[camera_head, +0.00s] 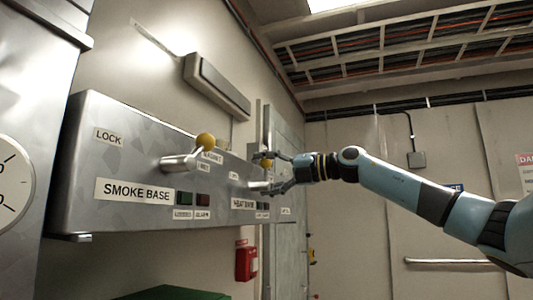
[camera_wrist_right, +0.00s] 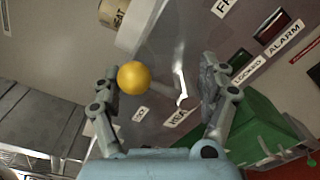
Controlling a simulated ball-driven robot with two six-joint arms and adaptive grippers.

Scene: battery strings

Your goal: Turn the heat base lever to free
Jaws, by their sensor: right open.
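The heat base lever shows its yellow ball knob (camera_head: 267,162) at the far end of the grey panel (camera_head: 75,190), above the HEAT BASE label (camera_head: 243,204). My right gripper (camera_head: 271,173) is open at this lever, its fingers reaching toward the panel. In the right wrist view the yellow knob (camera_wrist_right: 133,77) lies between the spread fingers (camera_wrist_right: 160,88), nearer the left finger. Whether that finger touches it I cannot tell. The lever's pivot is partly hidden by my gripper in the head view. My left gripper is out of view.
The smoke base lever (camera_head: 205,141), also yellow-knobbed, stands on the panel's nearer part. A red box (camera_head: 246,262) hangs on the wall below. A green surface (camera_head: 175,293) lies at the bottom. The space right of the panel, below my right arm, looks open.

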